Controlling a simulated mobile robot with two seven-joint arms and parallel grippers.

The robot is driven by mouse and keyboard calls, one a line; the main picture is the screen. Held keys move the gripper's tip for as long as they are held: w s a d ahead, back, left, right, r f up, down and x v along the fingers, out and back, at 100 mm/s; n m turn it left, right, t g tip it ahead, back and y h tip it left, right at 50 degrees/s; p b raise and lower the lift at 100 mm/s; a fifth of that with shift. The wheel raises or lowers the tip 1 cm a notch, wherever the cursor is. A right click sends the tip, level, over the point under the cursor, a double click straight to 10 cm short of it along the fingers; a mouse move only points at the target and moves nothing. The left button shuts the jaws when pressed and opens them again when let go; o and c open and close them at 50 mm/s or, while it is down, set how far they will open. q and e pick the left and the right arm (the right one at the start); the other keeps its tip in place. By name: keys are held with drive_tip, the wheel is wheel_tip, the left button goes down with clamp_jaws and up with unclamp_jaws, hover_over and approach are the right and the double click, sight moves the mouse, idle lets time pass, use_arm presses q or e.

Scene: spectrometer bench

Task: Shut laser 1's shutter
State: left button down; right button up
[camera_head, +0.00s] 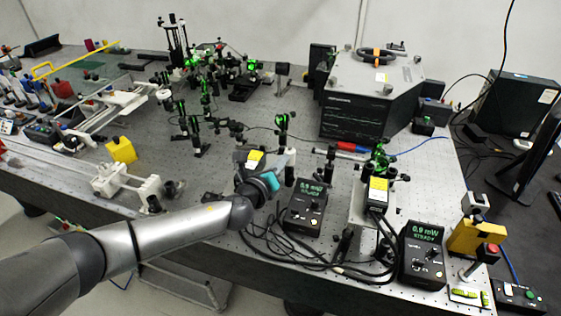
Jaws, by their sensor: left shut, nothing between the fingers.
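My left gripper (289,158) reaches in over the bench and is shut and empty. A second laser head with a yellow label (378,190) stands to the right on a pale mount. A black meter box (305,212) with a green display stands in front of my gripper. Another meter box (422,258) stands at the right. I cannot read which laser is number 1 or make out its shutter. My right gripper is out of view.
Black cables (330,262) loop along the bench's front edge. A large dark instrument with a pale top (376,78) stands behind. Optic posts with green-lit mounts crowd the back left.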

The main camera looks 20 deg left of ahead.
use_arm(q)
drive_tip(key=shift+a+r, duration=0.15)
drive_tip(key=shift+r, duration=0.2)
idle(0.3)
drive_tip(key=n, duration=0.1)
drive_tip(key=a+r+n+h+b, duration=0.1)
drive_tip(key=n, duration=0.1)
drive_tip(key=shift+r, duration=0.2)
drive_tip(key=shift+a+r+n+t, duration=0.25)
drive_tip(key=shift+r+n+t, duration=0.05)
drive_tip(key=shift+r, duration=0.1)
drive_tip(key=n+b, duration=0.1)
drive_tip(key=a+n+b, duration=0.1)
drive_tip(key=n, duration=0.1)
drive_tip(key=shift+a+r+h, duration=0.2)
drive_tip(key=shift+r+h, duration=0.05)
drive_tip(key=shift+h, duration=0.15)
drive_tip(key=shift+a+r+n+t+b, duration=0.2)
drive_tip(key=shift+n+t+b, duration=0.2)
drive_tip(key=shift+n, duration=0.7)
drive_tip(key=shift+w+r, duration=0.1)
